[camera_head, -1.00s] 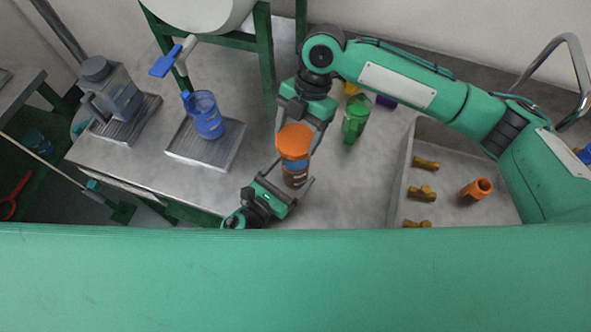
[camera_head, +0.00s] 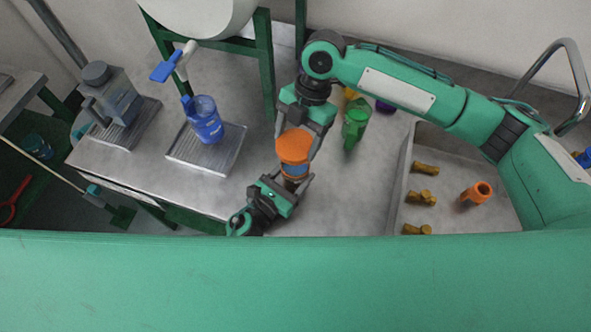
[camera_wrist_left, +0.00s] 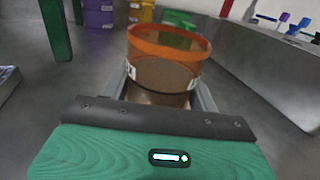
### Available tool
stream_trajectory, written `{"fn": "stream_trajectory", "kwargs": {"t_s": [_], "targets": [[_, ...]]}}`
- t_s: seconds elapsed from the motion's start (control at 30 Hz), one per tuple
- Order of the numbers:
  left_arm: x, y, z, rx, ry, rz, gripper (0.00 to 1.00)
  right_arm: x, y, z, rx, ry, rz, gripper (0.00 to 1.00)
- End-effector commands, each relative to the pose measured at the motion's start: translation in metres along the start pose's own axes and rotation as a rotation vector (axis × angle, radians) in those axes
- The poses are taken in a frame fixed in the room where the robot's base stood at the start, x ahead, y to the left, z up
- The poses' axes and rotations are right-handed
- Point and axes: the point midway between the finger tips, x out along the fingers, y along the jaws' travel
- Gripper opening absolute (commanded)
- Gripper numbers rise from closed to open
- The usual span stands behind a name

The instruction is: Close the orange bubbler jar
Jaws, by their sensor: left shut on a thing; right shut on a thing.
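The orange lid (camera_head: 294,147) is in the middle of the head view, between the fingers of my right gripper (camera_head: 298,138), which comes from above and is shut on it. My left gripper (camera_head: 295,175) is shut around the jar body from the lower left. In the left wrist view the jar (camera_wrist_left: 162,75) stands between the fingers, brownish with an orange ring at its top. I cannot tell whether lid and jar touch.
A blue jar (camera_head: 205,120) stands on a metal tray (camera_head: 225,150) to the left, with a grey-capped container (camera_head: 120,100) beyond it. A green jar (camera_head: 355,122) is behind my right gripper. A sink (camera_head: 397,195) at right holds brass fittings (camera_head: 421,198) and an orange part (camera_head: 477,192).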

Motion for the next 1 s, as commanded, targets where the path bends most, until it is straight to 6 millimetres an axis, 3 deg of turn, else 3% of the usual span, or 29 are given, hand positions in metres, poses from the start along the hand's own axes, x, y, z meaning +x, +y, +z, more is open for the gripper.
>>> {"fn": "stream_trajectory", "kwargs": {"t_s": [0.37,1.0], "targets": [[0.000,0.000,0.000,0.000,0.001,0.000,0.19,0.044,-0.001,0.018,0.002,0.005,-0.002,0.49],[0.000,0.000,-0.001,0.000,0.001,0.000,0.19,0.050,-0.001,0.021,0.000,0.006,-0.001,0.49]]}}
